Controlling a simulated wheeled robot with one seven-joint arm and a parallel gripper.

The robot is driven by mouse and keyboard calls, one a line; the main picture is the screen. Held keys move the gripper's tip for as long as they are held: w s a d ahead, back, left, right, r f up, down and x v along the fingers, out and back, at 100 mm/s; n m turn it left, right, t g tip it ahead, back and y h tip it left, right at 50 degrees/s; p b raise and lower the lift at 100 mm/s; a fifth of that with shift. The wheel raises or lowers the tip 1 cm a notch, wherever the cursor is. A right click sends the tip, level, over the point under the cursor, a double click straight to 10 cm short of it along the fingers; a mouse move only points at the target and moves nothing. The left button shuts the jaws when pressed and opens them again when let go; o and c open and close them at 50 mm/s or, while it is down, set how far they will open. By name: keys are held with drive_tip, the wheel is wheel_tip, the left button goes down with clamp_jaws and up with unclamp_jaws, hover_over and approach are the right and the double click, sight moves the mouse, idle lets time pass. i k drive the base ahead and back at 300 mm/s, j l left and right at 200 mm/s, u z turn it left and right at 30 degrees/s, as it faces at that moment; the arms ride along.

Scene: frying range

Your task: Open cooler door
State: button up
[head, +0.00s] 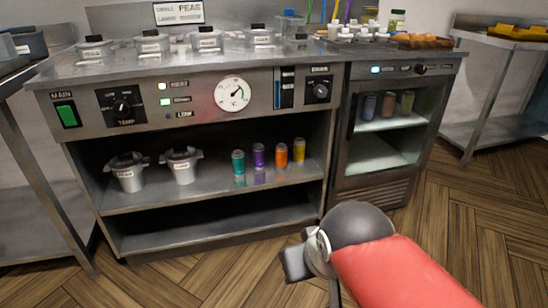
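The cooler (384,140) stands at the right end of the range, under the counter. Its glass door (378,158) has a dark frame and appears shut. A dark upright bar that looks like a handle (352,116) is on the door's left side. Several cans (388,104) show behind the glass on the upper shelf. My red arm reaches in from the lower right. My gripper (300,262) is low in front of the cooler and to the left of it, apart from the door. The wrist partly hides the fingers, so their opening is unclear.
The open shelf (215,185) left of the cooler holds two metal pots and several coloured cans. The counter top (270,57) carries containers and jars. A steel side table (500,130) stands at the right. The wooden floor (480,220) in front of the cooler is clear.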

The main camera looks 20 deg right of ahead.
sight(352, 88)
drive_tip(key=z, duration=1.25)
drive_tip(key=i+l+u, duration=0.1)
drive_tip(key=i+l, duration=0.35)
drive_tip(key=i, duration=0.15)
